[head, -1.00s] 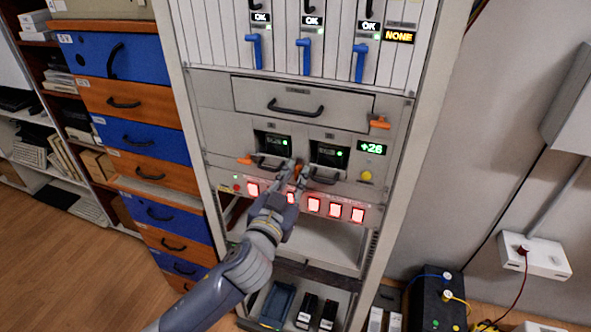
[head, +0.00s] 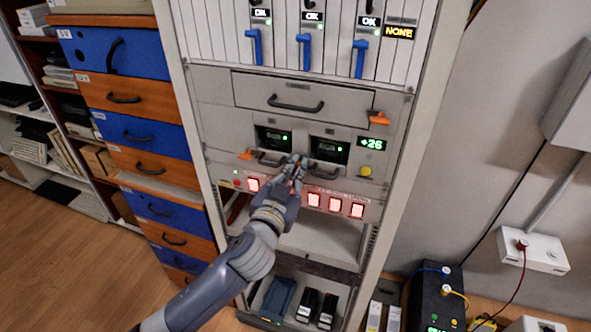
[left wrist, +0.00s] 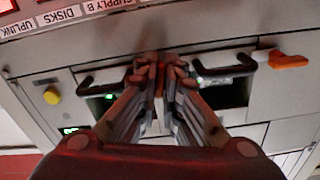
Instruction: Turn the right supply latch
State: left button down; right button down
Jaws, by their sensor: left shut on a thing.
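The right supply module (head: 330,151) sits in the rack with a small lit display and a black handle. Its orange latch is mostly hidden in the head view by my left gripper (head: 296,163). In the left wrist view a sliver of the orange latch (left wrist: 159,80) shows between the fingers of the left gripper (left wrist: 161,66), which is shut on it. The left supply module's orange latch (head: 245,154) points sideways, free of the gripper; it also shows in the left wrist view (left wrist: 287,60). My right gripper is not in view.
Red lit buttons (head: 335,205) run in a row just below the supplies, close to my wrist. A closed drawer (head: 300,97) with another orange latch (head: 379,118) is above. A green +26 display (head: 372,143) and yellow button (head: 365,171) are on the right.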

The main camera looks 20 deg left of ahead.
pick_arm(q)
jog(key=shift+m+p, duration=3.1)
jog(key=shift+m, duration=5.5)
jog(key=c, duration=2)
grip_release()
jog(key=shift+o, duration=0.2)
jog(key=s, duration=1.2)
jog(key=shift+a, duration=0.25)
